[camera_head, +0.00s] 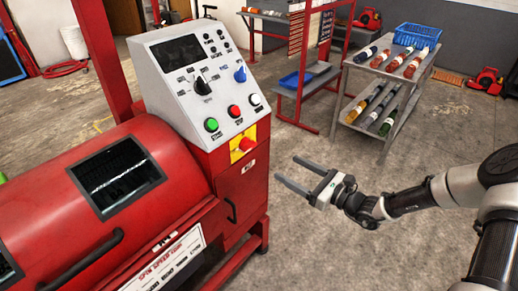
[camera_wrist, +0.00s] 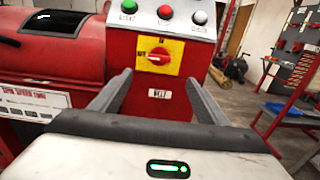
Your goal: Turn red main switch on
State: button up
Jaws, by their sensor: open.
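The red main switch (camera_head: 246,144) is a rotary knob on a yellow plate, on the red cabinet front below the sloped control panel. In the wrist view the red main switch (camera_wrist: 158,57) shows face-on, its grip bar lying roughly level across the yellow plate (camera_wrist: 172,48). My gripper (camera_head: 293,171) is open and empty, to the right of the cabinet and a little lower than the switch, with its fingers pointing toward the machine. In the wrist view my gripper's fingers (camera_wrist: 160,85) stand on either side below the switch, apart from it.
The grey control panel (camera_head: 172,62) above the switch carries green, red and white buttons and two selector knobs. A red drum machine (camera_head: 120,215) fills the left. A grey rack with bottles (camera_head: 345,131) and a red stand (camera_head: 277,92) stand behind. Open floor lies right of the cabinet.

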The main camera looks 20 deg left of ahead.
aim_at(251, 148)
jog(key=b+x, duration=0.2)
jog(key=x, duration=1.3)
jog(key=shift+a, duration=0.45)
jog(key=c, duration=1)
jog(key=shift+c, duration=0.2)
